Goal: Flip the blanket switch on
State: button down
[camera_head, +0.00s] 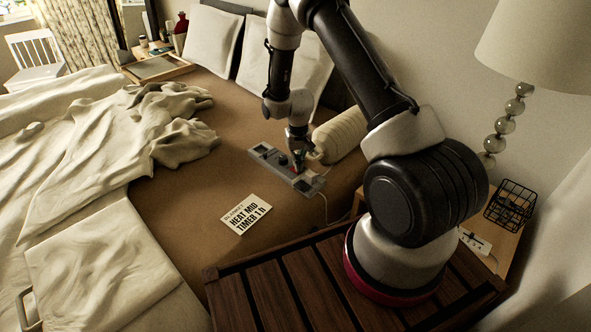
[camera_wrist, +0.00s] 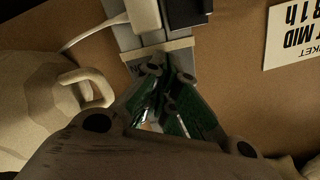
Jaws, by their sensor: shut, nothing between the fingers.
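A long grey control panel (camera_head: 266,153) lies on the brown bed surface, with dark knobs and a small red part near its right end. It also shows in the wrist view (camera_wrist: 127,37), running up from under my fingers. My gripper (camera_head: 297,168) points down over the right half of the panel. In the wrist view my fingertips (camera_wrist: 168,82) are together and hold nothing. They are close to the panel, but I cannot tell whether they touch it. The fingers hide the panel part beneath them, so the switch's position is not readable.
A white card (camera_head: 246,213) reading HEAT MID, TIMER 1 h lies in front of the panel. A cream bolster (camera_head: 343,134) is close behind it. A white cable (camera_wrist: 88,33) leaves the panel's end. Rumpled blankets (camera_head: 90,150) cover the left; brown bed between is clear.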

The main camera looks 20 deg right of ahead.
jog(key=shift+f, duration=0.85)
dwell(0.3)
jog(key=shift+r, duration=3.55)
jog(key=s+g, duration=0.2)
jog(key=s, duration=0.3)
jog(key=s+d+r+t, duration=0.1)
jog(key=s+r+t, duration=0.1)
jog(key=s+r, duration=0.6)
jog(key=s+d+r+n+t, duration=0.1)
jog(key=s+r+t, duration=0.1)
jog(key=s+r, duration=0.7)
jog(key=s+d+r+t, duration=0.1)
jog(key=s+r, duration=0.8)
jog(key=r, duration=1.2)
jog(key=shift+d+n+t, duration=0.2)
jog(key=shift+n+t, duration=0.1)
jog(key=shift+t, duration=0.4)
